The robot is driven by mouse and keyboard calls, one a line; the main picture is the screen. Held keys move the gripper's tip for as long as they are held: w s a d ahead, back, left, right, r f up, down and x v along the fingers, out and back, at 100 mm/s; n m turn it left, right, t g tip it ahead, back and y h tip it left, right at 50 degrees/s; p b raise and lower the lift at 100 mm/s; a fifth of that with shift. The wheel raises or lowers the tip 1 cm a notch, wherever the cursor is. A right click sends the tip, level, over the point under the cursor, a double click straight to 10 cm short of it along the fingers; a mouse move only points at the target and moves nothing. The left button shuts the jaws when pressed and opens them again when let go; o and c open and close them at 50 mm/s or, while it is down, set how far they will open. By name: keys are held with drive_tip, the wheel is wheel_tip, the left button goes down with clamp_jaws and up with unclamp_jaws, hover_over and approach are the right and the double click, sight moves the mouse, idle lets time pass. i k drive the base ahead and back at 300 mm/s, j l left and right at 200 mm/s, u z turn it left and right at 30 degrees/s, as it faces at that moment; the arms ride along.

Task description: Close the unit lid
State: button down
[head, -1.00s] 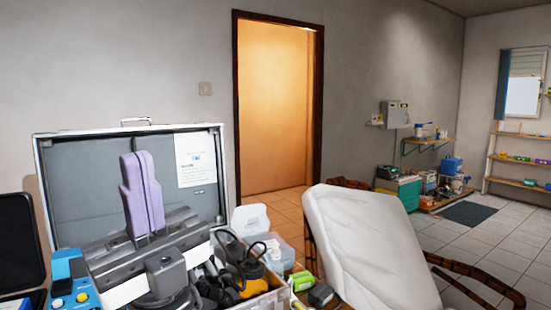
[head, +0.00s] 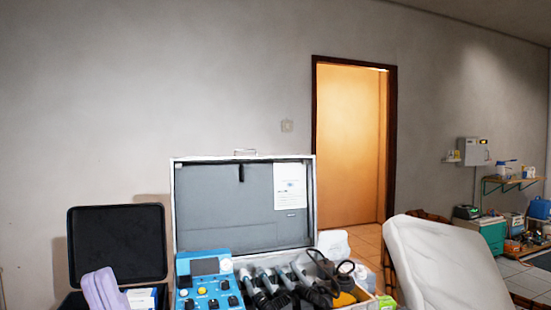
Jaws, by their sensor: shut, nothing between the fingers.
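The unit is a silver-edged case with a grey-lined lid (head: 222,205) that stands open, upright against the wall side. A white paper label is on the lid's inner face. In the case body are a blue control panel (head: 208,284) with knobs and a small screen, and several dark handpieces with hoses (head: 290,285).
The smaller black case (head: 117,240) stands open left of the unit. A cream chair (head: 440,265) is close on the right. A wooden-framed doorway (head: 350,145) is behind. Wall shelf and equipment (head: 515,182) are at far right.

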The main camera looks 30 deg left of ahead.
sight(256, 205)
drive_tip(key=k+u, duration=0.1)
drive_tip(key=u, duration=2.4)
drive_tip(key=j+u, duration=0.1)
drive_tip(key=u, duration=0.3)
drive_tip(key=i+u, duration=0.1)
drive_tip(key=u, duration=0.35)
drive_tip(key=j+u, duration=0.1)
drive_tip(key=u, duration=0.3)
drive_tip(key=i+j+z, duration=0.15)
drive_tip(key=i, duration=0.25)
drive_tip(key=i+j+z, duration=0.15)
drive_tip(key=i, duration=0.2)
drive_tip(key=i+j+z, duration=0.1)
drive_tip(key=i, duration=0.3)
drive_tip(key=i+l+z, duration=0.1)
drive_tip(key=i+z, duration=0.35)
drive_tip(key=i+j+z, duration=0.1)
drive_tip(key=i+z, duration=0.3)
drive_tip(key=i+j+z, duration=0.1)
drive_tip(key=i+z, duration=0.2)
drive_tip(key=i, duration=1.1)
drive_tip(key=i+z, duration=0.25)
drive_tip(key=i, duration=0.35)
drive_tip(key=i+j+z, duration=0.1)
drive_tip(key=i+z, duration=0.2)
drive_tip(key=i, duration=0.25)
drive_tip(key=i+z, duration=0.9)
drive_tip(key=i+j, duration=0.05)
